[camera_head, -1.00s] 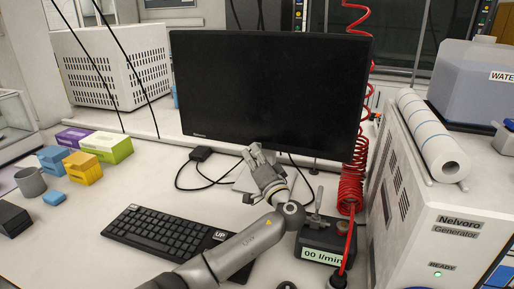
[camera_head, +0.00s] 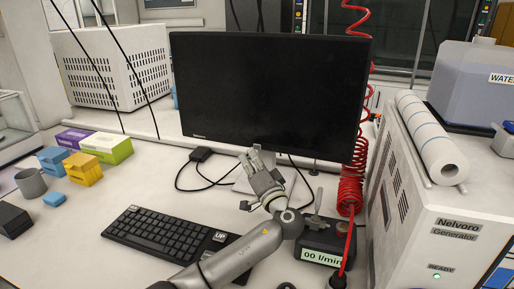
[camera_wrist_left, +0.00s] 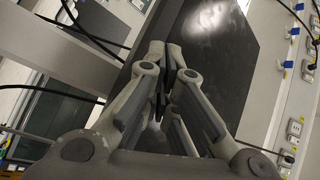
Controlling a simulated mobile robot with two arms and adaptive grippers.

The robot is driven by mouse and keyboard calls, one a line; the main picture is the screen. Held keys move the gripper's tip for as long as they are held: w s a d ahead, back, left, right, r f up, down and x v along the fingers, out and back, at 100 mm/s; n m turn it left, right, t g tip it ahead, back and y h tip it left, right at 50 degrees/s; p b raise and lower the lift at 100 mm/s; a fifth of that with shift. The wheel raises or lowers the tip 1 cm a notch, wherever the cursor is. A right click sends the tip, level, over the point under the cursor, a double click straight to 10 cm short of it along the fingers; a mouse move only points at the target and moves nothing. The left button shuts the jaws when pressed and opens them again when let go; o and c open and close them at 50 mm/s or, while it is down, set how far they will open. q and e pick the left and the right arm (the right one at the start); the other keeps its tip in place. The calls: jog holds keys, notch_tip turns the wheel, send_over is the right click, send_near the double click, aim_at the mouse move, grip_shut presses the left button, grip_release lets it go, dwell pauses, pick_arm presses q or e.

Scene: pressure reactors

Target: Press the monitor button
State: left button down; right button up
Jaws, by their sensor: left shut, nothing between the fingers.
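The monitor (camera_head: 270,90) is a wide black screen, dark, standing at the back of the desk. Its button is too small to make out. My left gripper (camera_head: 254,152) is shut and empty, its fingertips pointing up at the monitor's lower edge near the middle. In the left wrist view the shut fingers (camera_wrist_left: 171,50) point up toward the dark panel of the monitor (camera_wrist_left: 222,70). I cannot tell whether the fingertips touch it. My right gripper is not in view.
A black keyboard (camera_head: 165,236) lies to the left of my left arm. A flow meter (camera_head: 322,243) with a red hose stands to its right, beside the Nelvoro generator (camera_head: 440,215). Small boxes (camera_head: 108,147) and a grey mug (camera_head: 31,182) are at the left.

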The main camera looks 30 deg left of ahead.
pick_arm(q)
jog(key=shift+s+d+p, duration=0.25)
jog(key=shift+s, duration=0.9)
jog(key=shift+s+d+p, duration=0.2)
jog(key=shift+s+p, duration=0.05)
jog(key=shift+s, duration=0.85)
